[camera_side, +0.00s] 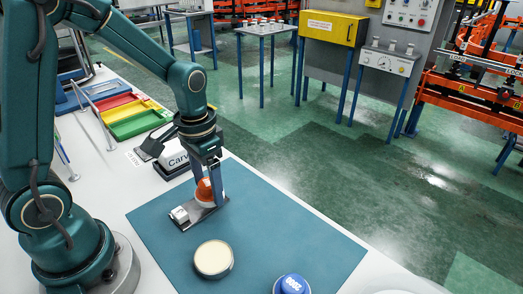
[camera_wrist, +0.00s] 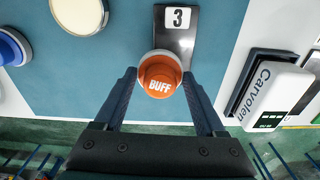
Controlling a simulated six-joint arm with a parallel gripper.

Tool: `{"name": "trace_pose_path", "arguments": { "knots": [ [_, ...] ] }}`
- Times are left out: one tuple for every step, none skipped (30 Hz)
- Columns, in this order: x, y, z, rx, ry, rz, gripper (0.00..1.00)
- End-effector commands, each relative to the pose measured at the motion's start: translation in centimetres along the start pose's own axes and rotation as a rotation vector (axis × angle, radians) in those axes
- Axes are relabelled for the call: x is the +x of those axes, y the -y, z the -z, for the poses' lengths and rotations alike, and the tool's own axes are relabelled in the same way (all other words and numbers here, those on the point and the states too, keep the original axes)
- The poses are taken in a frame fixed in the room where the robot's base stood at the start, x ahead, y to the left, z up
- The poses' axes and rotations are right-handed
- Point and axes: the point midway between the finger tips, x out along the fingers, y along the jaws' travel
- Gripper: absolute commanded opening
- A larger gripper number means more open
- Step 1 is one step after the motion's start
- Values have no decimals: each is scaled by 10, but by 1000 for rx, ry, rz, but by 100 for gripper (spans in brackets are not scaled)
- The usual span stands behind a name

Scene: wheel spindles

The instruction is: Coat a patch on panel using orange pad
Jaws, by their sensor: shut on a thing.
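The orange pad (camera_wrist: 160,78), marked BUFF, has a pale underside and sits between the two fingers of my gripper (camera_wrist: 160,74). My gripper is shut on it; in the side view my gripper (camera_side: 208,180) points down with the orange pad (camera_side: 203,192) at its tips. The panel (camera_wrist: 173,42) is a dark metal plate with a white tag marked 3 at its far end. In the side view the panel (camera_side: 209,214) lies on the blue mat. The pad is over the panel's other end; its underside looks at or very near the surface, contact unclear.
A cream round disc (camera_side: 213,259) and a blue pad (camera_side: 291,284) stand on the blue mat (camera_side: 300,232). A white block marked Carvolen (camera_wrist: 272,92) is beside the mat. Red, yellow and green trays (camera_side: 120,112) are at the back left. Mat right of the panel is clear.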

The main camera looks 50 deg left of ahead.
Motion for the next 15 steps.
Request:
{"name": "trace_pose_path", "arguments": {
  "knots": [
    [6,0,-1,0,5,-1,28],
    [8,0,-1,0,4,-1,28],
    [12,0,-1,0,5,-1,28],
    [14,0,-1,0,4,-1,28],
    [17,0,-1,0,5,-1,28],
    [23,0,-2,0,7,-1,28],
    [28,0,-2,0,8,-2,28],
    [34,0,-2,-1,8,-2,28],
    [29,6,0,-6,0,0,21],
    [30,9,-1,-6,0,0,21],
    [30,12,-1,-6,0,0,21],
    [32,15,-1,-6,1,0,21],
    [31,18,-1,-5,-1,0,21],
    [31,21,-2,-6,0,0,20],
    [32,24,-2,-5,1,0,20]
  ]
}}
